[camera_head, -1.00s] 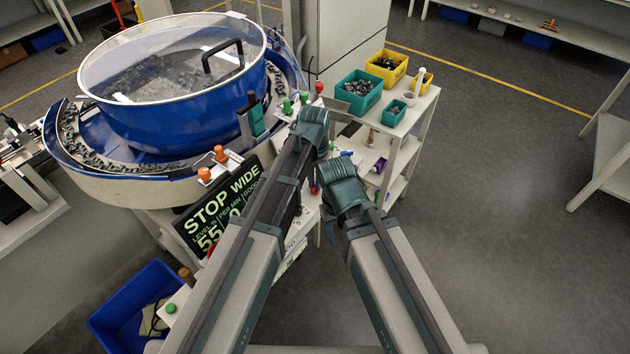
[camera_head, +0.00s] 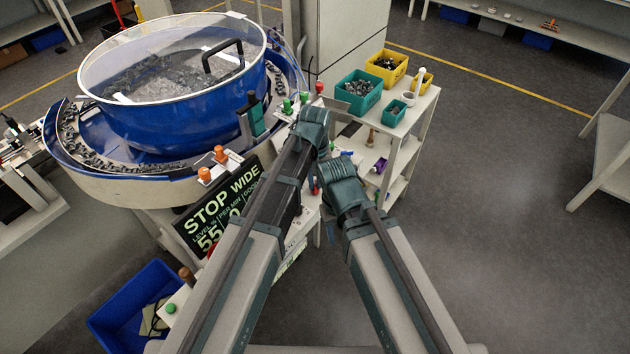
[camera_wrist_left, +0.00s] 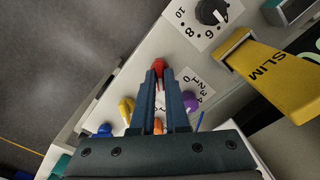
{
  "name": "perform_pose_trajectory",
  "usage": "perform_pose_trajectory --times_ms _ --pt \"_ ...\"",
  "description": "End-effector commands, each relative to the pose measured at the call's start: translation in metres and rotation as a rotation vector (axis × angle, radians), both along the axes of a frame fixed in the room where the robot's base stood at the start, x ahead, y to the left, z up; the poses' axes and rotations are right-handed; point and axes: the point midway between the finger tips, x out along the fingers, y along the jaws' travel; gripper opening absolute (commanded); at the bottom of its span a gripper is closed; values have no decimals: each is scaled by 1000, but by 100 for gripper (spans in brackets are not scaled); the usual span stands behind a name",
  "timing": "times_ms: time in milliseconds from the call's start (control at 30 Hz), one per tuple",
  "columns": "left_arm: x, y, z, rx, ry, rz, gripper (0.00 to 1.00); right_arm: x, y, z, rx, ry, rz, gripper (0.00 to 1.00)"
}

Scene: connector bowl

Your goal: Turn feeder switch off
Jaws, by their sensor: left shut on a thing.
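My left gripper (camera_wrist_left: 158,76) shows in the left wrist view with its two dark fingers nearly together. They are shut on a red-capped lever (camera_wrist_left: 158,63) on the pale control panel (camera_wrist_left: 125,85). I take this lever to be the feeder switch; its label is partly hidden, and I cannot read its position. In the head view my left arm reaches over the panel beside the feeder bowl (camera_head: 170,115), and its wrist hides most of the gripper. My right arm is beside it; its fingers are hidden.
A cart holding a teal bin (camera_head: 358,88) stands right of the panel. Open floor lies further right.

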Motion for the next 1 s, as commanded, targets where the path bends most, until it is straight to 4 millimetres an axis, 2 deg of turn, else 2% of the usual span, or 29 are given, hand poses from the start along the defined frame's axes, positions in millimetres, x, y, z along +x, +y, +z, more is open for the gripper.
perform_pose_trajectory --times_ms 400,433,600,1000 --pt "0 0 0 0 0 8 0 0 0 0 0 0 0 50" --pt "0 0 0 0 0 8 14 0 0 0 0 0 0 50" --pt "0 0 0 0 0 7 42 0 0 0 0 0 0 50" --pt "0 0 3 0 0 6 42 0 0 3 0 0 0 50"
